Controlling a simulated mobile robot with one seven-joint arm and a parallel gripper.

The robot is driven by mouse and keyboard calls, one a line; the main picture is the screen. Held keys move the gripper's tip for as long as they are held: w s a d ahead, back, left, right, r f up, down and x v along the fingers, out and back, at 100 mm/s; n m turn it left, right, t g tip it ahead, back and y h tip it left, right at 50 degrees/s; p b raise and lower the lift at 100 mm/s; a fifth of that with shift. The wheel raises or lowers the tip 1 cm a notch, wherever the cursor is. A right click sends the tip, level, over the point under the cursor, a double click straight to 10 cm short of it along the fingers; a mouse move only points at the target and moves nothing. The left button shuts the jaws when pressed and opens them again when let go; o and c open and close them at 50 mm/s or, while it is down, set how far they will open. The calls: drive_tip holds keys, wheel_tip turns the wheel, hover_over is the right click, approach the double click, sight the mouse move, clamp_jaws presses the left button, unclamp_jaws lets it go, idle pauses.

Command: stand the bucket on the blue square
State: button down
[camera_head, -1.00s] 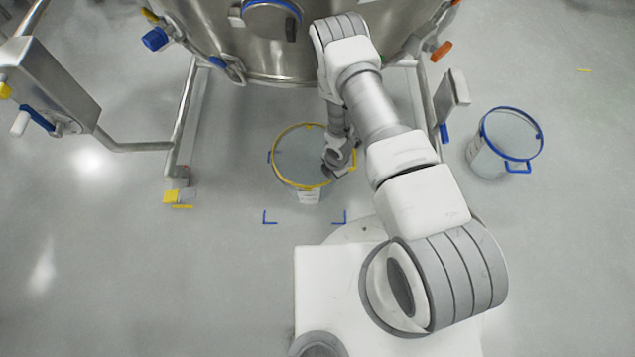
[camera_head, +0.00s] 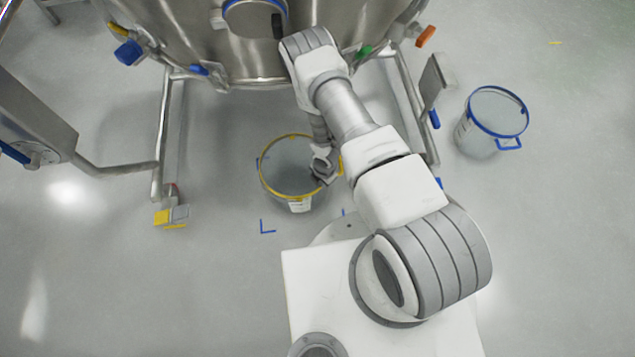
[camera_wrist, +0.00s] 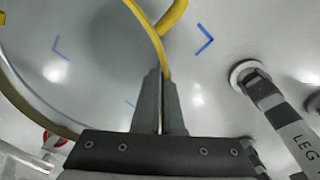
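A clear bucket with a yellow rim (camera_head: 266,187) is among blue corner marks on the floor, one of them the near-left corner (camera_head: 267,227) of the blue square. My gripper (camera_head: 325,170) is at the right side of its rim. In the wrist view, the gripper fingers (camera_wrist: 160,105) are closed together with the yellow rim (camera_wrist: 150,32) running between them. Blue marks (camera_wrist: 205,39) also show there, some through the bucket. The bucket looks about upright. I cannot tell whether its base touches the floor. Part of the rim and the square's far-right corner are hidden by my arm.
A large steel vessel (camera_head: 190,40) on a tubular frame stands behind the bucket, with frame legs (camera_head: 160,150) on both sides. A second bucket with a blue rim (camera_head: 471,113) stands at the right. A steel box (camera_head: 30,110) is at the left. Floor between is clear.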

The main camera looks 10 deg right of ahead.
drive_tip(key=c, duration=1.5)
unclamp_jaws()
drive_tip(key=shift+f, duration=0.1)
drive_tip(key=o, duration=0.4)
drive_tip(key=r+p, duration=0.1)
drive_tip(key=r, duration=0.3)
drive_tip(key=r+p, duration=0.2)
drive_tip(key=r, duration=0.2)
drive_tip(key=s+r+p, duration=0.1)
drive_tip(key=r+p, duration=0.1)
drive_tip(key=r, duration=0.2)
drive_tip(key=shift+d+r, duration=0.1)
drive_tip(key=shift+d, duration=0.2)
